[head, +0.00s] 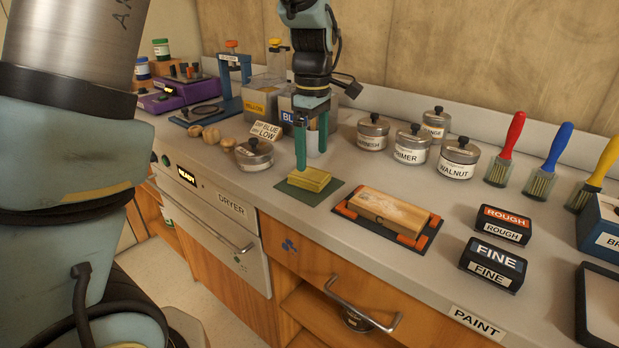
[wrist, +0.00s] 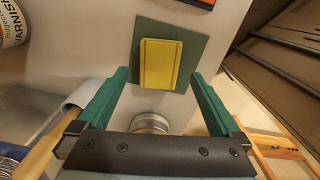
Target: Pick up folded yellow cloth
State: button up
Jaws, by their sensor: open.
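The folded yellow cloth (head: 309,179) lies flat on a dark green mat (head: 325,202) on the counter. It also shows in the wrist view (wrist: 160,66), on the green mat (wrist: 190,43), ahead of the fingertips. My gripper (head: 311,155) points down just above the cloth in the head view, its green fingers apart. In the wrist view the open gripper (wrist: 162,75) has one finger on each side of the cloth's near end, with nothing between them. I cannot tell the exact height above the cloth.
A wooden block (head: 389,208) in an orange-cornered tray sits right of the mat. A lidded tin (head: 254,154) stands to its left. Labelled tins, including varnish (head: 373,133), and brushes (head: 505,150) stand behind and right. The counter's front edge is close.

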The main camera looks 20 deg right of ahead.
aim_at(311, 174)
notch_tip(311, 174, down, 5)
jog(key=shift+w+a+f+p, duration=0.1)
jog(key=shift+w+a+p, duration=0.05)
jog(key=shift+p, duration=0.4)
jog(key=c, duration=1.2)
